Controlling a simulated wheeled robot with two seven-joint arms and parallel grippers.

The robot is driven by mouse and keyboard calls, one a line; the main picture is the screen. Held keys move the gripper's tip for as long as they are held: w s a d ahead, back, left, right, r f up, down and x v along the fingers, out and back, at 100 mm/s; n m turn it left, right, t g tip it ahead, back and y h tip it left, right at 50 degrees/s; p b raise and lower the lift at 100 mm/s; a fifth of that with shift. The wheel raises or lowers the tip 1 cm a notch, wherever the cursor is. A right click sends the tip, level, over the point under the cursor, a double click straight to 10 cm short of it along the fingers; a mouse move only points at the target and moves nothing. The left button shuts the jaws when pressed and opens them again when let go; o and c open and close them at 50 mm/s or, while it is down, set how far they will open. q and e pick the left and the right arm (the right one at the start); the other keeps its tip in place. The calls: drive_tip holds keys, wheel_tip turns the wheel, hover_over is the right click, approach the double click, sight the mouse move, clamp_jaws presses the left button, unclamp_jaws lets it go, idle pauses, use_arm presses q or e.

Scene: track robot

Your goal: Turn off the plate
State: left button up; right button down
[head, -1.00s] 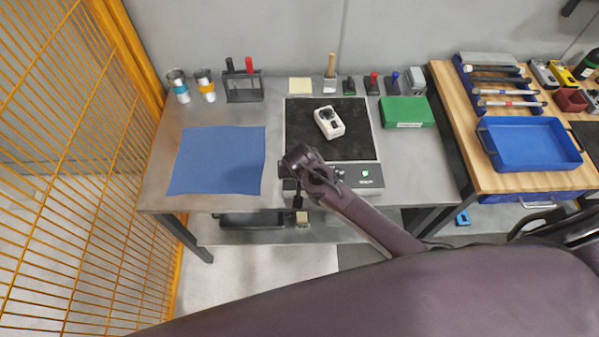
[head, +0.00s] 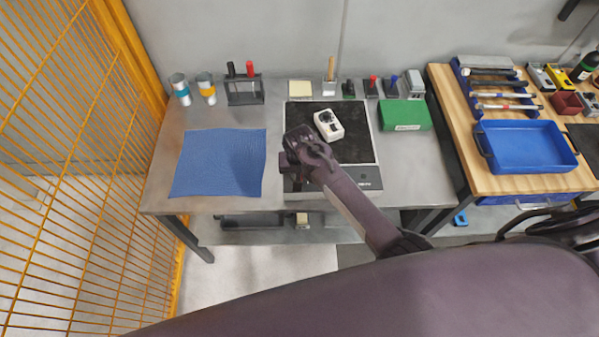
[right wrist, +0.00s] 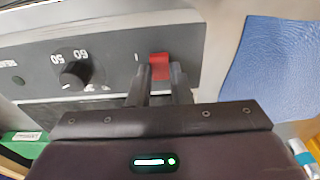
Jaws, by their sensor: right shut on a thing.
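The plate (head: 362,148) is a flat dark square on a grey body on the metal table. Its front panel (right wrist: 115,60) shows in the right wrist view with a black knob (right wrist: 75,74) and a red rocker switch (right wrist: 160,66). My right gripper (head: 290,160) is at the plate's front left edge in the head view. In the right wrist view its fingers (right wrist: 161,82) stand close on both sides of the red switch and are shut on it. My arm hides part of the panel in the head view. My left gripper is not in view.
A white device with a dark dial (head: 328,124) lies on the plate. A blue cloth (head: 220,162) lies to the left. A green box (head: 405,114) stands to the right. Cups, a rack and small tools line the back. An orange mesh fence (head: 75,150) borders the left.

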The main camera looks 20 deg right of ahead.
drive_tip(key=c, duration=1.3)
unclamp_jaws()
drive_tip(key=shift+r, duration=0.1)
drive_tip(key=shift+s+a+r+b, duration=0.1)
drive_tip(key=shift+s+r+b, duration=0.1)
drive_tip(key=shift+r, duration=1.05)
drive_tip(key=shift+s+d+r+b, duration=0.1)
drive_tip(key=shift+r+b, duration=0.15)
drive_tip(key=shift+r, duration=1.05)
drive_tip(key=shift+s+a+r+b, duration=0.1)
drive_tip(key=shift+s+r+b, duration=0.1)
drive_tip(key=shift+r, duration=1.05)
